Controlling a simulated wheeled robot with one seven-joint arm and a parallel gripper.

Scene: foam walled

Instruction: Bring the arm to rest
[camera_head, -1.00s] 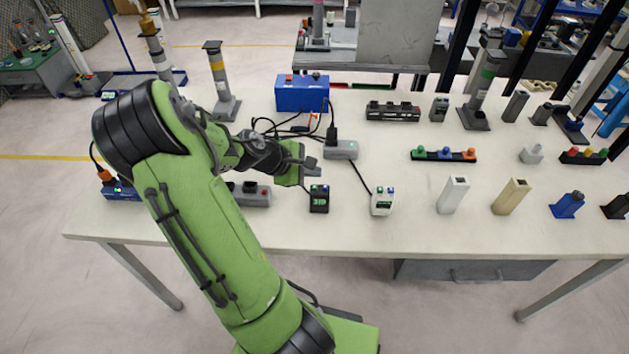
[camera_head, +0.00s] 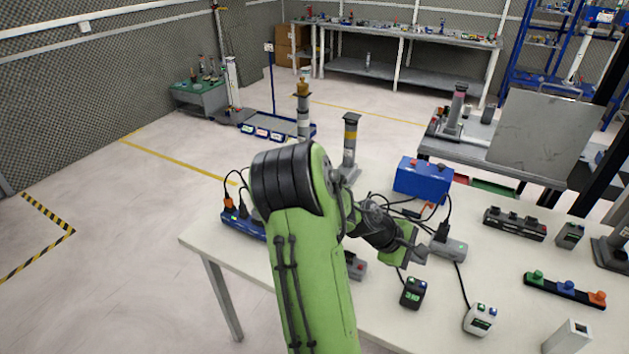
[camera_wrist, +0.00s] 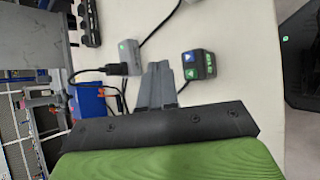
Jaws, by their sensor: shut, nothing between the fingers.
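My green arm rises from the bottom of the head view and bends over the left part of the white table (camera_head: 225,248). My gripper (camera_head: 424,258) is above the table, close to a grey box with a plugged cable (camera_head: 448,248) and a small black device with a green display (camera_head: 412,293). In the wrist view my gripper's grey fingers (camera_wrist: 158,85) are together with nothing between them. There the black device (camera_wrist: 199,66) is to their right and the grey box (camera_wrist: 112,52) to their left. Part of the table behind my arm is hidden.
A blue box (camera_head: 423,180) with cables stands behind my gripper. A blue power strip (camera_head: 243,222) is at the table's left end. A post with a yellow band (camera_head: 350,140) stands at the back edge. Open floor (camera_head: 120,265) extends left of the table.

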